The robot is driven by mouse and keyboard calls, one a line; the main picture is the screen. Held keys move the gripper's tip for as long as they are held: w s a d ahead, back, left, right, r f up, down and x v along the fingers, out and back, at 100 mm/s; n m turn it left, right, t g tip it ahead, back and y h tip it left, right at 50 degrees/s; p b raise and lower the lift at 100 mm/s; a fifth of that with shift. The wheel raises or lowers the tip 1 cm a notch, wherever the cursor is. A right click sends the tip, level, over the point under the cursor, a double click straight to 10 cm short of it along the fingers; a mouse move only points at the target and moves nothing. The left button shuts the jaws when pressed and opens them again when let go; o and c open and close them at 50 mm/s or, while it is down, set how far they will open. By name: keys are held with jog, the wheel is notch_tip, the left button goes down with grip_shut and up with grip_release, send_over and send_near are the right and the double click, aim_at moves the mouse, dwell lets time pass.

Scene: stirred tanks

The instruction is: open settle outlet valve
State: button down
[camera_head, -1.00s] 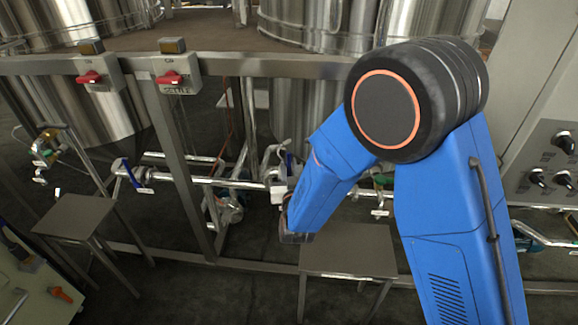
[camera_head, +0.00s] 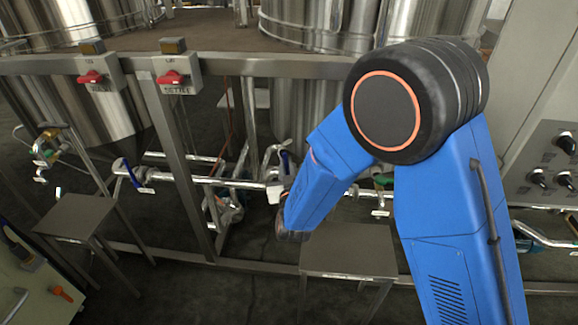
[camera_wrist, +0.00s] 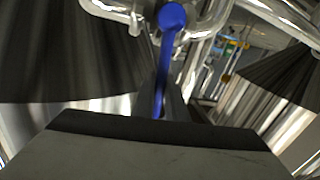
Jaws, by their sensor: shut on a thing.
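A valve with a blue lever handle (camera_head: 285,162) sits on the pipe run in the middle of the head view, just left of my blue forearm. In the wrist view the blue lever (camera_wrist: 163,70) runs down from its round boss at the top to my gripper (camera_wrist: 160,112). My gripper is shut on the lower part of the lever. The fingertips are mostly hidden behind the dark gripper body in the wrist view, and my forearm hides the gripper in the head view. The valve's label is not readable.
Another blue-handled valve (camera_head: 131,173) is on the same pipe to the left. Switch boxes with red knobs, including one lettered like SETTLE (camera_head: 176,77), hang on the steel frame rail (camera_head: 240,65). A grey stool (camera_head: 348,250) stands below the forearm. A control panel (camera_head: 545,150) is at right.

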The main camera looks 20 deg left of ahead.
jog(key=a+f+n, duration=0.1)
jog(key=a+n, duration=0.1)
jog(key=n, duration=0.1)
jog(key=s+a+f+n+h, duration=0.1)
jog(key=a+f+n, duration=0.1)
jog(key=n, duration=0.1)
jog(key=a+f+n+g+h, duration=0.1)
jog(key=a+f+n, duration=0.1)
jog(key=n, duration=0.2)
jog(key=shift+s+a, duration=0.35)
jog(key=shift+a+f+n+h, duration=0.15)
jog(key=shift+f+n+h, duration=0.15)
jog(key=shift+f+n, duration=0.35)
jog(key=shift+a+f+n+h, duration=0.15)
jog(key=shift+f+n+h, duration=0.25)
jog(key=shift+n, duration=0.35)
jog(key=shift+f, duration=0.1)
jog(key=c, duration=2)
grip_release()
jog(key=shift+c, duration=0.2)
jog(key=shift+s, duration=0.1)
jog(key=v, duration=1.7)
jog(key=shift+s, duration=0.15)
